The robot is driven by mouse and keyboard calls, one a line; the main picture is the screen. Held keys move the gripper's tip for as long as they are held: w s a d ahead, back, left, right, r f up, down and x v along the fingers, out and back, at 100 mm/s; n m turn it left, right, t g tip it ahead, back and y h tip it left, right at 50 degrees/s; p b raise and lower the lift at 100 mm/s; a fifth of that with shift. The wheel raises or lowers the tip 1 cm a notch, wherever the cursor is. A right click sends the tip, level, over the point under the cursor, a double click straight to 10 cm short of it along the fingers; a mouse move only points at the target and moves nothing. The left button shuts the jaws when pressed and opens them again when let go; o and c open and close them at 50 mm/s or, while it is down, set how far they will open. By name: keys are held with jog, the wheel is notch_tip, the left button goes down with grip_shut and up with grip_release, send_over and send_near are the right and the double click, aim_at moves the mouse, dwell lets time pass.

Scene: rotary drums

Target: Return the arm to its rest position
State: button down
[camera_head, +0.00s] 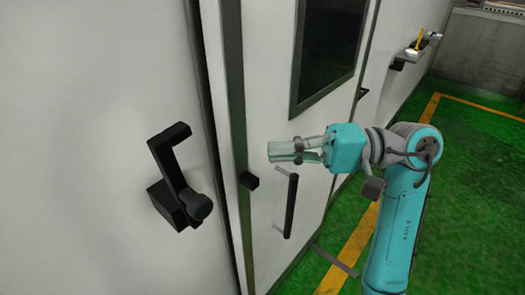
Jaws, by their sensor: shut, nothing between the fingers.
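My teal arm (400,220) rises from the lower right and bends to the left at its top. My gripper (285,151) points left, in front of the white door in the picture. Its fingers are together and nothing shows between them. The gripper is above a black vertical door handle (291,205) in the picture. I cannot tell how far it is from the door surface.
A black lever latch (178,180) stands out from the white wall panel at left. The white door (265,90) has a dark window (330,45). Green floor with yellow lines (480,109) is open at right.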

jog(key=shift+d, duration=0.15)
dwell(0.3)
jog(key=s+d+f+t+h, duration=0.5)
jog(key=s+f+h, duration=0.1)
jog(key=s+f, duration=0.5)
jog(key=s+d+f+m+t+h, duration=0.1)
jog(key=s+d+f+t+h, duration=0.5)
jog(key=s+f, duration=0.6)
jog(key=s+d+f+t+h, duration=0.5)
jog(key=s+f+t, duration=0.1)
jog(key=s+f, duration=0.5)
jog(key=shift+s+d+f+h, duration=0.3)
jog(key=shift+s+d+h, duration=0.05)
jog(key=shift+h, duration=0.05)
